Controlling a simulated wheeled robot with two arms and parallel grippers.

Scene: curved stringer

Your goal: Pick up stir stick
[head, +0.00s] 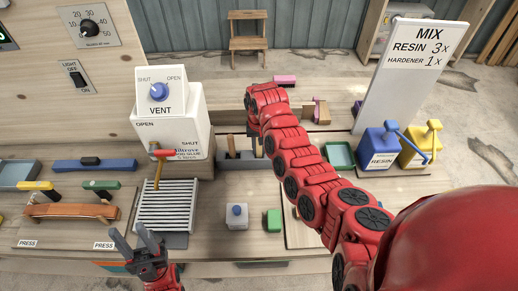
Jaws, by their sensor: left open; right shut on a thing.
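My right arm reaches across the middle of the head view. Its gripper (256,146) points down at the grey holder (240,162) and is shut on a thin thing, apparently the stir stick, which the fingers and arm mostly hide. A brown wooden handle (232,146) stands in the same holder, just left of the gripper. I cannot tell whether the gripped thing is clear of the holder. My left gripper (128,233) is open and empty at the lower left, in front of the slatted rack.
A white vent box (170,130) stands left of the holder. Blue resin (380,147) and yellow (420,143) dispensers stand at right.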

